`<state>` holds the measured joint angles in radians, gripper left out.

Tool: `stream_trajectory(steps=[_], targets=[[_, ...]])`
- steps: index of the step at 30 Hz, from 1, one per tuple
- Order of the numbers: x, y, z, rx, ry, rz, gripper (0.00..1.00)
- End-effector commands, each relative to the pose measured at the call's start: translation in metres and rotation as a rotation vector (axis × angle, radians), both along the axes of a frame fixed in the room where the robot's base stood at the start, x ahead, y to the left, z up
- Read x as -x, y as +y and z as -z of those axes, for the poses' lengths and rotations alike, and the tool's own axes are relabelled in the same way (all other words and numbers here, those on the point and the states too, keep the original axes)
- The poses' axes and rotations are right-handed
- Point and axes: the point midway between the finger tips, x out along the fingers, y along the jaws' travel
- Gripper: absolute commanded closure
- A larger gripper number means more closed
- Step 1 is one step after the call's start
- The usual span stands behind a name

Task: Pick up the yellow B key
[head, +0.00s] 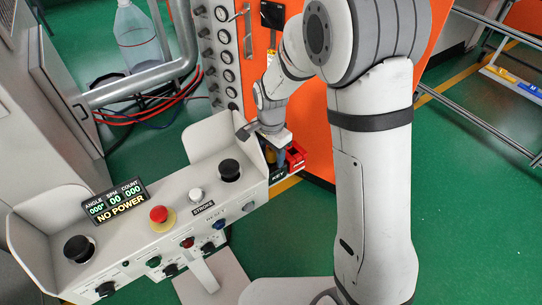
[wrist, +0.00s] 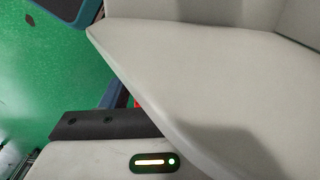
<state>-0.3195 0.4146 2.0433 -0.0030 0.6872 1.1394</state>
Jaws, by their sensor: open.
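My gripper (head: 264,143) is at the far right end of the grey console (head: 195,222), close to its raised side wall. It is open, and nothing shows between its fingers. Just below it is a small box labelled KEY (head: 279,176), with a red part (head: 296,155) beside it. A small yellow patch (head: 269,154) shows next to my gripper; I cannot tell whether it is the yellow B key. No letter B is readable. In the wrist view, the pale wall (wrist: 210,75) hides most of what lies in front.
The console carries a red mushroom button (head: 158,214), black buttons and a display reading NO POWER (head: 118,202). An orange cabinet (head: 310,130) stands close behind my gripper. A rail (head: 500,75) at the right bears a yellow and a blue piece.

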Motion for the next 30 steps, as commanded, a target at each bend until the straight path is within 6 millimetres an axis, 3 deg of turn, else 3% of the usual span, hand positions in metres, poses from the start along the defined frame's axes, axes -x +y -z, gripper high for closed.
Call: stream_trajectory(steps=[5, 22, 30], targets=[[0.0000, -0.0004, -0.0002, 0.000, 0.000, 0.000, 0.46], [0.0000, -0.0011, -0.0005, 0.001, 0.001, 0.001, 0.92], [-0.0004, -0.0011, -0.0030, 0.000, 0.000, 0.002, 0.94]])
